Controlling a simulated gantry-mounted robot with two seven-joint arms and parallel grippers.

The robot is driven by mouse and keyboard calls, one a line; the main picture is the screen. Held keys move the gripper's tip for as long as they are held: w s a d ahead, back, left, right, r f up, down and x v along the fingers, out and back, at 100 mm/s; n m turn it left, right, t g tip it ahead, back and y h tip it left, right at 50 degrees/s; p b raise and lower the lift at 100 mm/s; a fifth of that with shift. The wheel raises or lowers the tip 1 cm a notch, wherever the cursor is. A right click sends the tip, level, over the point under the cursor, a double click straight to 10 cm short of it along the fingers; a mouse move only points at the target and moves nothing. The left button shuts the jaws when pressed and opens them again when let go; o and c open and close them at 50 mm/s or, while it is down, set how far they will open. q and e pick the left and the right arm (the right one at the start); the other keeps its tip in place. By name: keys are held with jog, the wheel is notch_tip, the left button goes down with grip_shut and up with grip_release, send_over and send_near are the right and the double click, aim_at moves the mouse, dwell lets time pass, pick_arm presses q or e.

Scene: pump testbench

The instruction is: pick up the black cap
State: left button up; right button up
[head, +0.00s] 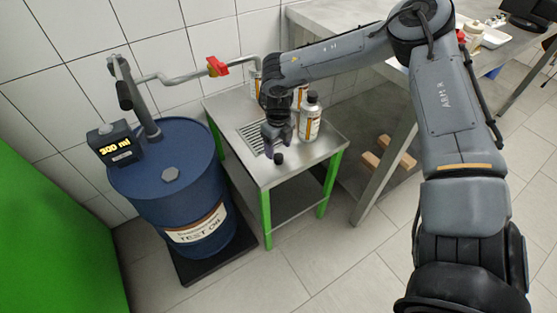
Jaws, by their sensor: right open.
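A small black cap (279,158) lies on the steel top of the small green-legged table (310,158), near its front edge. My right gripper (276,150) points down just above and behind the cap, with its jaws open. Whether the fingers touch the cap cannot be told from this view. A grey bottle with a black top and an orange-and-white label (310,118) stands just right of the gripper. My left gripper is out of view.
More labelled bottles stand partly hidden behind my right arm. A blue oil drum (150,190) with a pump and display (115,146) stands at left. A pipe with a red valve (217,66) runs above the table. A large bench (345,18) is at right.

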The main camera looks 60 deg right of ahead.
aim_at(279, 157)
jog(key=f+b, duration=0.1)
jog(key=f, duration=0.3)
jog(key=shift+s+b, duration=0.2)
jog(key=shift+b, duration=0.2)
jog(key=shift+r, duration=0.1)
jog(key=shift+c, duration=0.6)
jog(key=c, duration=1)
jog(key=shift+r, duration=0.1)
